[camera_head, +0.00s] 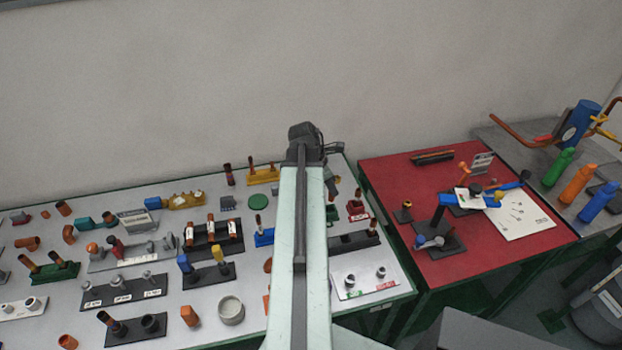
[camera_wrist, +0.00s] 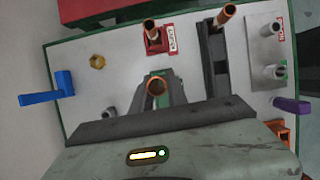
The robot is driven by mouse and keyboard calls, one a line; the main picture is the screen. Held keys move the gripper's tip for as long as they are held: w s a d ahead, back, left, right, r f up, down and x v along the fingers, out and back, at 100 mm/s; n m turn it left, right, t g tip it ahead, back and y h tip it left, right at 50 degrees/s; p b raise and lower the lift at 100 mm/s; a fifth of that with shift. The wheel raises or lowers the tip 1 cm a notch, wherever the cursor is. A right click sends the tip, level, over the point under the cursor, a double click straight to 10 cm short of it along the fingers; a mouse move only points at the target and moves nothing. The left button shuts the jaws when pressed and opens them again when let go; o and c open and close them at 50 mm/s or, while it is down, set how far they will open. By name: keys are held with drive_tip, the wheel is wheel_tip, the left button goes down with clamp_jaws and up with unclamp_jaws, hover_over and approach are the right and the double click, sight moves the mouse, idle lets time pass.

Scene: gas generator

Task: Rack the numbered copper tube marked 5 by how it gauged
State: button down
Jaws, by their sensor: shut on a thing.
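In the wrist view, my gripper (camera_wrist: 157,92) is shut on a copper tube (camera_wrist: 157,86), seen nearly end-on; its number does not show. A green block (camera_wrist: 166,74) lies just behind the tube, and I cannot tell whether they touch. A red holder (camera_wrist: 158,47) with a white label carries an upright copper tube (camera_wrist: 150,25). The long dark rack (camera_wrist: 216,70) to its right has a copper tube (camera_wrist: 223,17) at its far end. In the head view, the red holder (camera_head: 357,216) and dark rack (camera_head: 345,244) are right of my arm, which hides most of my gripper.
A white plate with metal pegs (camera_head: 350,292) sits at the right front of the grey table. A red table (camera_head: 395,180) with a gauge stand (camera_head: 435,225) stands to the right.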

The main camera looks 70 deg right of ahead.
sight(330, 194)
drive_tip(key=shift+w, duration=0.35)
drive_tip(key=m, duration=0.2)
drive_tip(key=m+y, duration=0.1)
drive_tip(key=shift+s+d+r+m+g+p, duration=0.1)
drive_tip(key=shift+d+r+m+g+p, duration=0.2)
drive_tip(key=shift+r+g+p, duration=0.1)
drive_tip(key=shift+a, duration=0.1)
wheel_tip(330, 194, down, 5)
drive_tip(key=b, duration=0.5)
idle(0.7)
drive_tip(key=shift+f+b, duration=2.05)
